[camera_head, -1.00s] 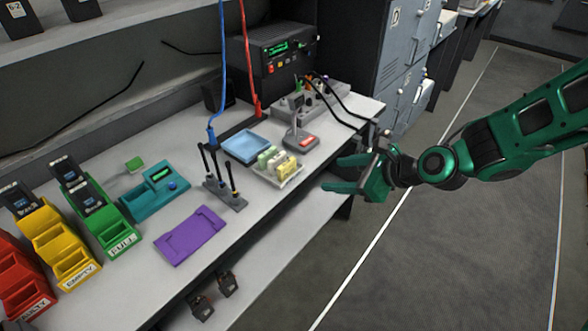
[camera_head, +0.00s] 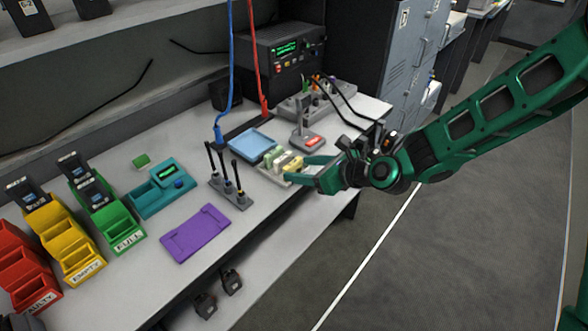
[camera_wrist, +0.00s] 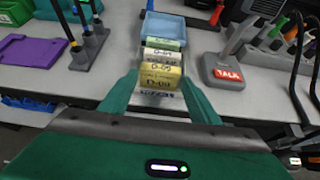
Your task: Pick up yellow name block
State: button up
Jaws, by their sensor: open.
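Several small name blocks stand in a row in a pale tray (camera_head: 267,171) at the bench's front edge. The yellow name block (camera_wrist: 161,78) is nearest to me in the wrist view, with dark lettering on its face. Behind it are a whitish block (camera_wrist: 160,56) and a green block (camera_wrist: 161,43). In the head view the yellow block (camera_head: 294,164) is partly hidden by my gripper. My gripper (camera_head: 301,169) is open and empty at the tray's near end. In the wrist view its two fingers (camera_wrist: 160,84) lie left and right of the yellow block; contact cannot be told.
A blue tray (camera_head: 252,144) lies behind the name tray. A grey stand with a red TALK label (camera_wrist: 227,73) is close on the right. A pen-like tool rack (camera_head: 230,193) and a purple tray (camera_head: 195,233) are on the left. Floor is clear at right.

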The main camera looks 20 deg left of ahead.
aim_at(293, 169)
jog(key=shift+x, duration=1.25)
jog(key=c, duration=0.7)
